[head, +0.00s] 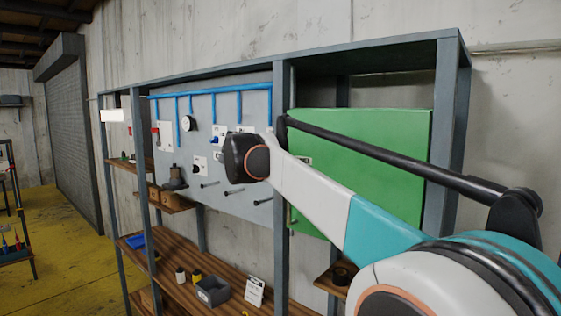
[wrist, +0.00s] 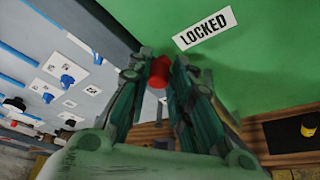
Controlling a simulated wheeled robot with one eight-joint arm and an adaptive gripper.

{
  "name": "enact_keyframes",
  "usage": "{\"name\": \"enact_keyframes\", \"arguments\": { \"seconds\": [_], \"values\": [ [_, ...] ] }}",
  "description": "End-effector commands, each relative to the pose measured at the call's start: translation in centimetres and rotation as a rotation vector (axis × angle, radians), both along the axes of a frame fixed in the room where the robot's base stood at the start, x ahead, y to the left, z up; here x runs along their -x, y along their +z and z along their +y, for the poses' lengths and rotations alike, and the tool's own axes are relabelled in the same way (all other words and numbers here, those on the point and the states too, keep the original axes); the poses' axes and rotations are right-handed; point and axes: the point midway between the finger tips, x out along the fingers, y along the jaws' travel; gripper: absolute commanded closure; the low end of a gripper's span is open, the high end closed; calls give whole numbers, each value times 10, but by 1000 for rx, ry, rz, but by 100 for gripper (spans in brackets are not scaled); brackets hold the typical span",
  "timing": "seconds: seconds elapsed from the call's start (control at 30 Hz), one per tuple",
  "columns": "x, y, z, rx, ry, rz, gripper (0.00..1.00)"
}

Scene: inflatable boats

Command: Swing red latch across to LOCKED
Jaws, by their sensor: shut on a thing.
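The red latch (wrist: 158,74) shows in the wrist view between my gripper's fingertips, against the green panel. My gripper (wrist: 160,84) is shut on it. Only the latch's red end shows; the fingers hide the rest. The LOCKED label (wrist: 204,29), black letters on white, is on the green panel (wrist: 285,60), up and to the right of the latch in the wrist view. The green panel (head: 375,140) also shows in the head view on the right of the rack, partly behind my arm. My gripper and the latch are hidden there.
A grey board (head: 255,100) with blue pipes (head: 215,90), a gauge (head: 190,124) and pegs is left of the green panel. A grey post (head: 281,245) stands between them. Wooden shelves (head: 185,262) below hold a grey bin (head: 213,291) and small items. Yellow floor lies left.

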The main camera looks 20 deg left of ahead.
Motion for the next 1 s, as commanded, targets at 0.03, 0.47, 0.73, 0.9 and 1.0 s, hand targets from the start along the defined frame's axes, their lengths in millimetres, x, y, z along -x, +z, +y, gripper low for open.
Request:
{"name": "enact_keyframes", "arguments": {
  "seconds": [0.03, 0.47, 0.73, 0.9, 1.0],
  "values": [
    [0, 1, 1, 1, 4, -2, 100],
    [1, 1, 1, 1, 1, -2, 62],
    [32, 9, 4, 0, 4, -1, 62],
    [67, 18, 7, 1, 4, -2, 62],
    [85, 22, 9, 1, 4, -2, 62]
  ]
}}
